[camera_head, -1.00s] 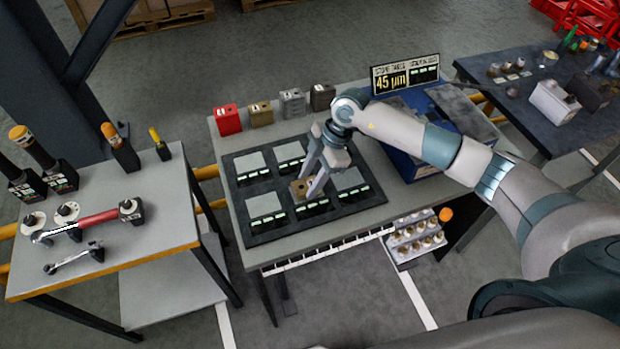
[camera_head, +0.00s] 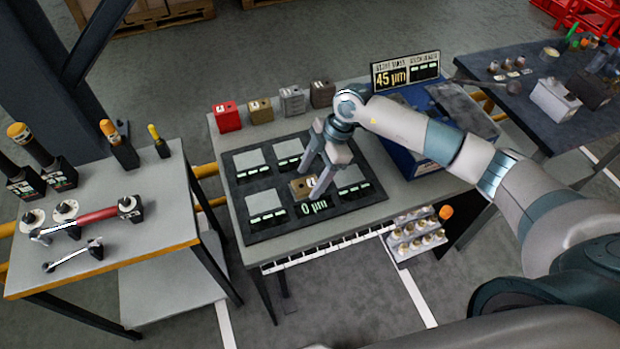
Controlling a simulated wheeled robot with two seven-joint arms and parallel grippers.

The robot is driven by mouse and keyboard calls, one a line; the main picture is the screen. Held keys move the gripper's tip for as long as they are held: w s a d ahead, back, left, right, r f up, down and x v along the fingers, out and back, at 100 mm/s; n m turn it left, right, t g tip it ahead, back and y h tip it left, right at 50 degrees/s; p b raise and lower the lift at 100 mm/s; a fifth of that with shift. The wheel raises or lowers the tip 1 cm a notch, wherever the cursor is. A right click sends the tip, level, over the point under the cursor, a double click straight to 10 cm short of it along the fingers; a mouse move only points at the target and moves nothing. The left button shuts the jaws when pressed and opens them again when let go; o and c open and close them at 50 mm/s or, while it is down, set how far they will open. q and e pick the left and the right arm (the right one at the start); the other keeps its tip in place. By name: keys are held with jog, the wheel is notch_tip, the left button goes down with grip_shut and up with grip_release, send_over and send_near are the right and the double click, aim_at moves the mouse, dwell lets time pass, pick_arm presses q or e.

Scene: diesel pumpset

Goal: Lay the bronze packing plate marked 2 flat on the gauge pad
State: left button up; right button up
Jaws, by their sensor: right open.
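The bronze packing plate (camera_head: 299,188) lies on the front middle pad of the black gauge board (camera_head: 253,234). It looks flat; its number is too small and partly covered to read. The readout (camera_head: 314,206) in front of it shows 0 µm. My right gripper (camera_head: 311,186) reaches down from the right, its two fingers apart at the plate's right side and back. The fingers hide part of the plate; I cannot tell whether they touch it. My left gripper is not in view.
Red, brass, grey and brown blocks (camera_head: 292,101) stand along the table's back edge. A sign (camera_head: 404,71) reads 45 µm above a blue box (camera_head: 408,165). The other pads I see, such as the front left one (camera_head: 264,203), are bare. A side table (camera_head: 150,218) holds tools.

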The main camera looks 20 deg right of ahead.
jog(key=b+v, duration=0.4)
jog(key=v, duration=1.2)
jog(key=shift+r+b, duration=0.25)
jog(key=shift+b, duration=0.05)
jog(key=shift+r, duration=0.1)
notch_tip(320, 180, up, 6)
jog(key=p, duration=0.4)
jog(key=shift+s+p, duration=0.1)
jog(key=shift+p, duration=0.3)
